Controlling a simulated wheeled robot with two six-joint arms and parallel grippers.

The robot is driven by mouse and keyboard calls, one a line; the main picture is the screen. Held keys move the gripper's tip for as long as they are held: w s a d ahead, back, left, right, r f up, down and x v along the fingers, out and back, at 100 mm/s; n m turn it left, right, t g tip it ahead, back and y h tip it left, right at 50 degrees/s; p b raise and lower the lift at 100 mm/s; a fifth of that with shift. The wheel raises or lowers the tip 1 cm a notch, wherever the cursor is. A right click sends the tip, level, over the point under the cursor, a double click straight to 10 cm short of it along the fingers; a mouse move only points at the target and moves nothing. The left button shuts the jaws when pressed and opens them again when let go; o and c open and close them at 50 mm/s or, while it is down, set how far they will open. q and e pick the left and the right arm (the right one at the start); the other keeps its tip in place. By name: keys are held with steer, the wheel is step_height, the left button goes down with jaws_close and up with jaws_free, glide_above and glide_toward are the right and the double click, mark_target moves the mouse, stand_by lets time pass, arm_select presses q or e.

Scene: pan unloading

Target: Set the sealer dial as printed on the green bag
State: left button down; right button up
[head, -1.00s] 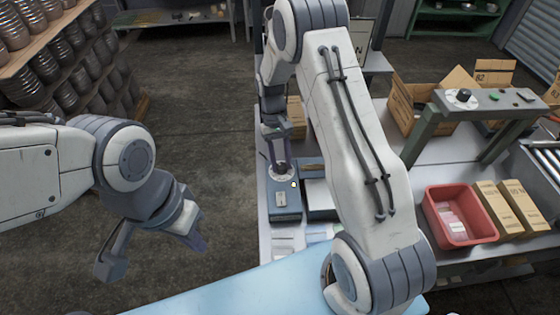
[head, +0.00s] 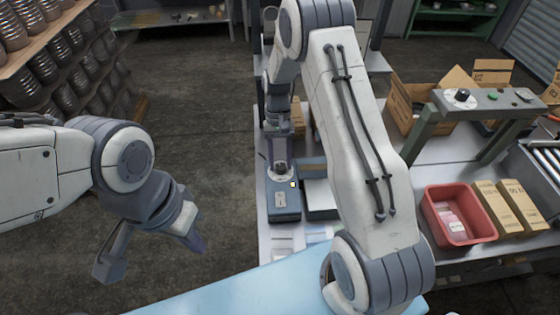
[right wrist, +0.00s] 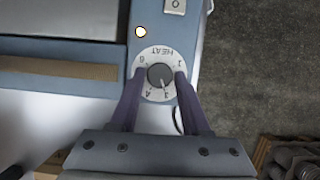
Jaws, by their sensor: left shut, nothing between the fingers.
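The blue sealer (head: 285,212) stands on the table beneath my right arm. Its dial plate (right wrist: 160,54) is white, marked HEAT and numbered, with a grey knob (right wrist: 160,74) in the middle. The knob's pale mark points roughly toward the 3. My right gripper (right wrist: 160,75) is open, its fingers on either side of the knob with a small gap at each side. It also shows above the sealer in the head view (head: 281,162). My left gripper (head: 198,245) is shut and empty, over the floor at left. I cannot make out a green bag.
A lit yellow lamp (right wrist: 140,32) sits near the sealer's dial.

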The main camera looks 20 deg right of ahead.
steer(key=shift+o, duration=0.9)
steer(key=b+v, duration=0.2)
steer(key=v, duration=0.8)
steer(key=shift+r+b, duration=0.2)
steer(key=shift+b, duration=0.2)
steer(key=shift+w, duration=0.1)
